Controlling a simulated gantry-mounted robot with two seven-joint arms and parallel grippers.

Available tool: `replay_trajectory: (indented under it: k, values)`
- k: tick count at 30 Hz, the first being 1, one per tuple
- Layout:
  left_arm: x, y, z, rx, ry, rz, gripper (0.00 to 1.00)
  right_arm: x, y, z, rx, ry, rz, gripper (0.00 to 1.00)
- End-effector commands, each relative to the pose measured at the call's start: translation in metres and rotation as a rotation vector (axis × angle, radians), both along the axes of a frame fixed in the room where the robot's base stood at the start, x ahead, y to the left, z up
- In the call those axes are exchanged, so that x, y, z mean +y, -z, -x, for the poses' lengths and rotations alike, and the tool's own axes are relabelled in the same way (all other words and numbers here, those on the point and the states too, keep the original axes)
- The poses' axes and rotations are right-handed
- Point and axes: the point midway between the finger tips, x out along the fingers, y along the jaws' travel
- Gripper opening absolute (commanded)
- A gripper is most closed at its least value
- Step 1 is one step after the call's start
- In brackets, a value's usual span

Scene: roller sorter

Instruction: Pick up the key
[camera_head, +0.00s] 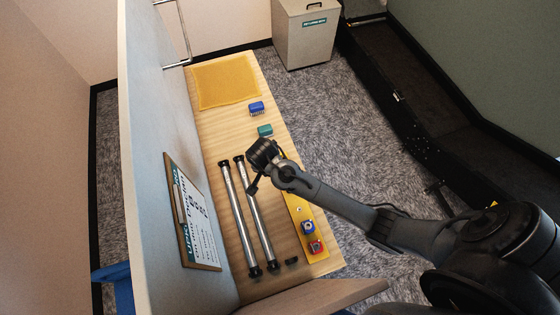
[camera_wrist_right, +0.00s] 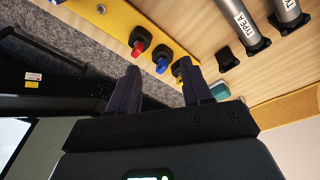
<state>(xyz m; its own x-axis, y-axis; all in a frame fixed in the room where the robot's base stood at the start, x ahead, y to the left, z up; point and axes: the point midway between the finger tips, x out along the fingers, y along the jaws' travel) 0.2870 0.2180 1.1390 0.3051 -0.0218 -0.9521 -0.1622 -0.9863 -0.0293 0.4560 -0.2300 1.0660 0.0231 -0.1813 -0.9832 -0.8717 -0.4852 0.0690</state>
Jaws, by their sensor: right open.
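No key shows clearly enough to name with certainty. In the right wrist view three small dark pieces lie in a row, with a red part (camera_wrist_right: 138,42), a blue part (camera_wrist_right: 161,65) and a yellow part (camera_wrist_right: 178,69); I cannot tell whether one is the key. My right gripper (camera_wrist_right: 160,70) is open, its two fingers apart and the pieces just beyond the tips. In the head view the right gripper (camera_head: 259,170) is over the bench beside the rollers and hides what is under it. My left gripper is not in view.
The wooden bench (camera_head: 215,130) holds two metal rollers (camera_head: 232,215), a yellow mat (camera_head: 222,80), a blue block (camera_head: 256,107), a teal block (camera_head: 265,130) and a yellow strip (camera_head: 297,209) with blue and red pieces. A clipboard (camera_head: 193,215) is on the partition. A grey bin (camera_head: 305,40) stands behind.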

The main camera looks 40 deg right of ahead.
Motion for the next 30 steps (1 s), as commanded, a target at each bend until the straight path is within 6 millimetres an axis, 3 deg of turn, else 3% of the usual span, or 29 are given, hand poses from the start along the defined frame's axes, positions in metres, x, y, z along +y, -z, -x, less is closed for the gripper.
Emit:
replay_trajectory:
  k: [1,3,6,11,17,24,30]
  values:
    - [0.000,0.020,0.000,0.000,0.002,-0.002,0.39,-0.009,0.015,-0.021,-0.005,0.123,0.034,0.49]
    - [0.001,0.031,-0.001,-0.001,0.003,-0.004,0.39,-0.021,0.020,-0.042,-0.013,0.303,0.077,0.49]
    - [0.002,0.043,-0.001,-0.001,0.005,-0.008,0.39,-0.037,0.022,-0.066,-0.033,0.523,0.133,0.49]
    - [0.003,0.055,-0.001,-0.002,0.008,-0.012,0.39,-0.056,0.017,-0.088,-0.068,0.762,0.196,0.49]
    - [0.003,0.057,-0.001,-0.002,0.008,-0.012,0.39,-0.069,0.025,-0.094,-0.084,0.871,0.225,0.49]
    - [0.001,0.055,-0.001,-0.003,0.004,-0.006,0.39,-0.080,0.054,-0.090,-0.085,0.875,0.225,0.49]
    - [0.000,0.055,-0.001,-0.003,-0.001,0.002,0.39,-0.084,0.065,-0.089,-0.086,0.871,0.224,0.49]
